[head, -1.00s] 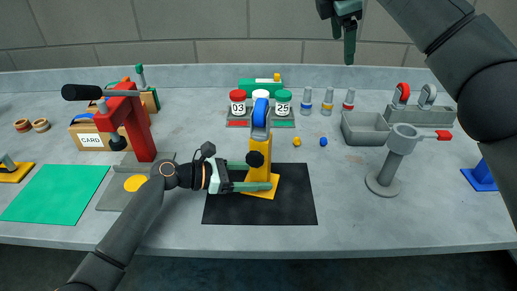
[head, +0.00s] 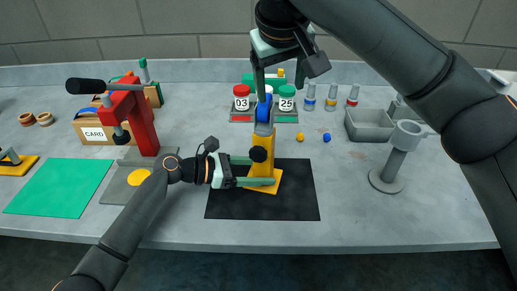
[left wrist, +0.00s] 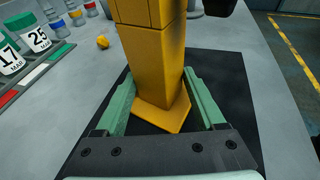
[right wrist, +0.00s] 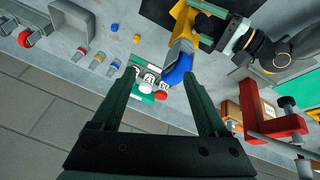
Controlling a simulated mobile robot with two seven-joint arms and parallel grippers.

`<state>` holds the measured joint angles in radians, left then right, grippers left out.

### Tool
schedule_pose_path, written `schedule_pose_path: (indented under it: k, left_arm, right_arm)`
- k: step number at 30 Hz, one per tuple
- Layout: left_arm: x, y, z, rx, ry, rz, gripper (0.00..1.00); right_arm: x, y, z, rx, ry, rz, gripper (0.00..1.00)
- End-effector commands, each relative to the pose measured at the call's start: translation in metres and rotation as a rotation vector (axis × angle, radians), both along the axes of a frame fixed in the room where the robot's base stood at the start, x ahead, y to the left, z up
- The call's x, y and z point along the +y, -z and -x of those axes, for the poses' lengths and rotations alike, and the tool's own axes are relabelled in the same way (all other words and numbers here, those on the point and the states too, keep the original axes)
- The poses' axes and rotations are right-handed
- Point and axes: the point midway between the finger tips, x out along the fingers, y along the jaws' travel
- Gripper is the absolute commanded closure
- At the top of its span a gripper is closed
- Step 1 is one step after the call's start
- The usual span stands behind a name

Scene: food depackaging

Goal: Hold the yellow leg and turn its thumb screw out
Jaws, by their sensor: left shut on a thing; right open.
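The yellow leg (head: 268,171) stands upright on a black mat (head: 235,205), with a blue part (head: 263,112) at its top. A black knob (head: 257,154), seemingly the thumb screw, sits on its near side. My left gripper (head: 272,171) is shut around the leg's lower part; the left wrist view shows its fingers on both sides of the yellow post (left wrist: 155,65). My right gripper (head: 279,84) is open and empty, above and behind the leg. In the right wrist view the blue part (right wrist: 178,66) lies just beyond its fingers.
Jars (head: 287,98) on a small rack stand behind the leg. A red press (head: 142,118) stands left, beside a green mat (head: 60,188). A grey post with a ring (head: 395,160) and a grey bin (head: 370,124) stand right. Small yellow and blue pieces (head: 327,138) lie between.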

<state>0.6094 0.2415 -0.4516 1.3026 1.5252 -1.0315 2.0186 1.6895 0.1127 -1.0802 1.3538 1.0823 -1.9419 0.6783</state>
Motion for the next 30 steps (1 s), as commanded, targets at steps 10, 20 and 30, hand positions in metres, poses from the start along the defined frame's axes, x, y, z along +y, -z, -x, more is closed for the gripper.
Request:
schedule_pose_path:
  k: [10,20,30]
  left_arm:
    - [0.000,-0.002,-0.001,-0.001,-0.002,0.003,0.60]
    - [0.000,-0.001,-0.001,-0.001,-0.002,0.003,0.60]
    - [0.000,-0.002,-0.001,-0.001,-0.002,0.003,0.60]
  right_arm:
    - [0.026,0.018,0.048,0.029,0.379,-0.255,0.23]
    - [0.033,0.027,0.069,0.050,0.566,-0.362,0.23]
    - [0.035,0.072,0.051,0.054,0.579,-0.366,0.23]
